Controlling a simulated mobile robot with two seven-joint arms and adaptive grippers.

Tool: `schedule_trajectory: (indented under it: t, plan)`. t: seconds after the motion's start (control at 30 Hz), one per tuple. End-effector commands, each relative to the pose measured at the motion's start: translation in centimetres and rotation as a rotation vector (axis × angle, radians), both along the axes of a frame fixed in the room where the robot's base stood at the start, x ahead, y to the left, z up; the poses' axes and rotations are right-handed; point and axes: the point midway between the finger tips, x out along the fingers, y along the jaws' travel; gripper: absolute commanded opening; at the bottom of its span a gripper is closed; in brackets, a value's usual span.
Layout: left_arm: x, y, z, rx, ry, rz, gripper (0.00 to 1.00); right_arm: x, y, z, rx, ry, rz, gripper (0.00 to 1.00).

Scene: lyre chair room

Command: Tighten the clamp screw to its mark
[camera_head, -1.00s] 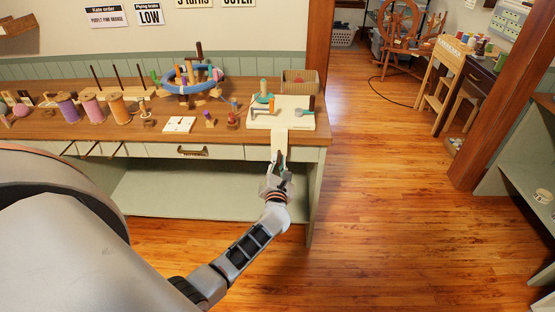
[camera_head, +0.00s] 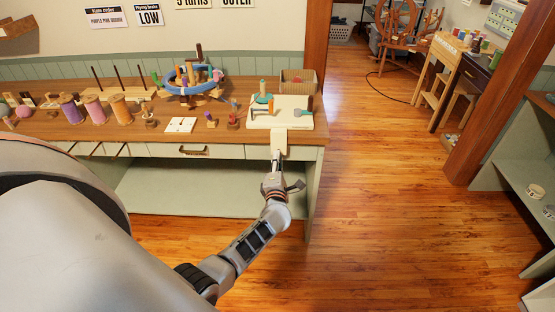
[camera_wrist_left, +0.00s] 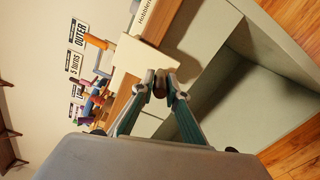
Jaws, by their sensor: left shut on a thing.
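My left gripper (camera_head: 277,158) is at the front edge of the workbench, just below a pale strip (camera_head: 279,140) that comes down from a cream board (camera_head: 300,123). In the left wrist view its two teal-sided fingers (camera_wrist_left: 160,85) close in on a small brown piece (camera_wrist_left: 160,91), which looks like the clamp screw's handle. The cream board (camera_wrist_left: 140,62) lies just beyond the fingertips there. The screw's mark cannot be made out. In the head view the gripper hides the screw. My right gripper is not in view.
The workbench (camera_head: 225,127) carries spools, pegs and a blue ring (camera_head: 180,86) left of the board. A drawer handle (camera_head: 193,152) is left of the gripper. An open shelf (camera_head: 185,190) lies below. The floor (camera_head: 375,190) to the right is clear.

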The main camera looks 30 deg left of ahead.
Motion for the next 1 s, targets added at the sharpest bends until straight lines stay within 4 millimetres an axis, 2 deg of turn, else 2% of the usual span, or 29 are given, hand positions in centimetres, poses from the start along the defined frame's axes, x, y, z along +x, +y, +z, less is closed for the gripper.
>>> schedule_trajectory:
  t: [0.53, 0.57, 0.6, 1.0]
  plan:
    - [-0.03, -0.06, -0.11, 0.019, 0.014, -0.001, 0.0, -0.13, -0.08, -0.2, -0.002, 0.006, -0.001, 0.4]
    - [-0.03, -0.06, -0.11, 0.019, 0.014, -0.001, 0.19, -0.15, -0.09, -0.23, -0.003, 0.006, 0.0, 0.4]
    - [-0.03, -0.06, -0.11, 0.019, 0.014, -0.001, 0.29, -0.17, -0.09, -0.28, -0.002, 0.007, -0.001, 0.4]
    - [-0.21, -0.16, -0.06, 0.019, 0.013, 0.0, 0.31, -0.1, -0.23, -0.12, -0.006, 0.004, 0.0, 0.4]
